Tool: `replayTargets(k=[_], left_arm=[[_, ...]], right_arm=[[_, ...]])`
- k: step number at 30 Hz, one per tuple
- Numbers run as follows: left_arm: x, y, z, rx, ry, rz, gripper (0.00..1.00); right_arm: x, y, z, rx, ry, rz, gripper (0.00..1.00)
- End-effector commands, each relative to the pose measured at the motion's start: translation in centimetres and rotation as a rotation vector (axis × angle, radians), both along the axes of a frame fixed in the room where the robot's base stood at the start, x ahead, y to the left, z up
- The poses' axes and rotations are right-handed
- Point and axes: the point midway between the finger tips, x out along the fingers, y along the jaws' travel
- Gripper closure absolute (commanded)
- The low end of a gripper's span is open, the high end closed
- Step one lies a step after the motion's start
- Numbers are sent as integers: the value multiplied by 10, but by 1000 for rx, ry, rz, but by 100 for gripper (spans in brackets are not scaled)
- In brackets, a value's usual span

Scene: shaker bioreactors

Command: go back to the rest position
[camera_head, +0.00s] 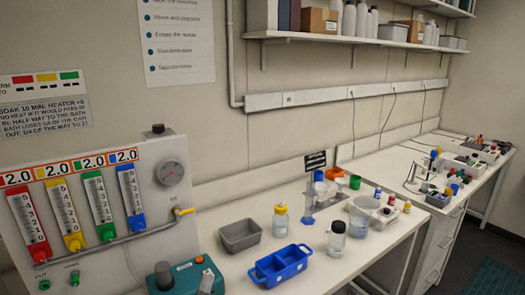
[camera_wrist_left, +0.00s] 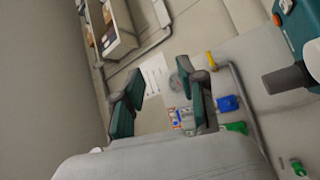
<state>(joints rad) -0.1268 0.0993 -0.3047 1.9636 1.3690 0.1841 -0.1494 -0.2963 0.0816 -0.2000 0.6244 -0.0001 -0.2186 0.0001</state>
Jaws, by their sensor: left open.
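My left gripper (camera_wrist_left: 160,72) shows in the left wrist view with its two dark teal fingers spread apart and nothing between them. The wrist view is tilted, with the wall, the shelf and the gauge panel beyond the fingers. In the head view I cannot make out the left gripper clearly. My right gripper is in neither view.
A panel with coloured tubes (camera_head: 90,215) stands at the left, a teal device (camera_head: 187,274) before it. The bench holds a grey tray (camera_head: 240,235), a blue tray (camera_head: 281,265), a yellow-capped bottle (camera_head: 280,221) and a clear jar (camera_head: 336,240). A shelf (camera_head: 350,39) hangs above.

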Motion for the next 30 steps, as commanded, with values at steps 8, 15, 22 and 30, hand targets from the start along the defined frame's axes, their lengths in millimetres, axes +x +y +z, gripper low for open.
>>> replayTargets(k=[8, 15, 22, 30], left_arm=[[-53, -55, -23, 403, 44, -281, 60], [-138, -49, -119, 964, 392, -553, 60], [-199, 8, -169, 1230, 748, -626, 60], [-254, 66, -186, 1369, 1071, -628, 60]], right_arm=[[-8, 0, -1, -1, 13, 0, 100], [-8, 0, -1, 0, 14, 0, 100], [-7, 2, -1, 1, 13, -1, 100], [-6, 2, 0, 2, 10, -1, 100]])
